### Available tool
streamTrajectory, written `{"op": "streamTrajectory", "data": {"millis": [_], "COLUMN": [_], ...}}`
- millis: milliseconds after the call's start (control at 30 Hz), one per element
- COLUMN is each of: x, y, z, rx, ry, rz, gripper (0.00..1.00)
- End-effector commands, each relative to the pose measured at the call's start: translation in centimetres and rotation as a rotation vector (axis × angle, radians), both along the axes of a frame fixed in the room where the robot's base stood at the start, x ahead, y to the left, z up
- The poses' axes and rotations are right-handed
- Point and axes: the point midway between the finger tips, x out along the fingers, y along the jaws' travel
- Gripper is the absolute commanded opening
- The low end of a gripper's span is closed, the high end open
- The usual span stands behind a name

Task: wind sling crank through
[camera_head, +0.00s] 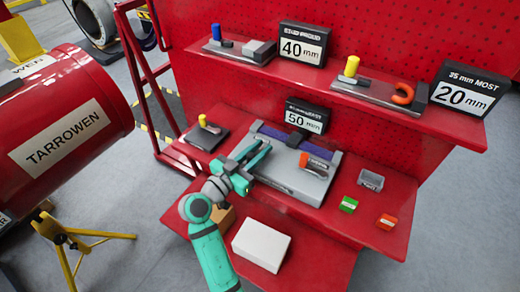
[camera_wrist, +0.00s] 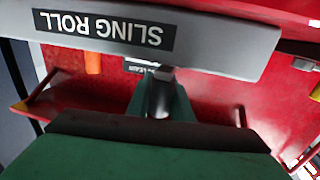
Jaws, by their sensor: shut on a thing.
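The sling roll unit (camera_head: 288,182) is a grey box with a blue-violet band along its back, on the red bench. In the wrist view its grey face (camera_wrist: 225,42) carries the label "SLING ROLL", upside down. My gripper (camera_head: 262,155) is teal and reaches over the left part of the unit. In the wrist view my gripper (camera_wrist: 160,97) is shut on a short grey cylindrical part (camera_wrist: 161,92), which looks like the crank's handle. The rest of the crank is hidden by my gripper and the unit.
A "50 mm" sign (camera_head: 305,117) stands behind the unit. Left is a dark plate (camera_head: 205,135) with a yellow knob. A white box (camera_head: 261,246) lies in front.

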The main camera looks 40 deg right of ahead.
Motion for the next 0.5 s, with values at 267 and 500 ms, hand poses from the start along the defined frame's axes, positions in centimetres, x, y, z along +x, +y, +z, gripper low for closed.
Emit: {"op": "streamTrajectory", "data": {"millis": [267,500], "x": [0.45,0.62], "y": [0.37,0.53], "z": [0.15,0.14], "rx": [-0.001,0.001], "ry": [-0.001,-0.001], "rz": [-0.264,-0.493], "gripper": [0.00,0.00]}}
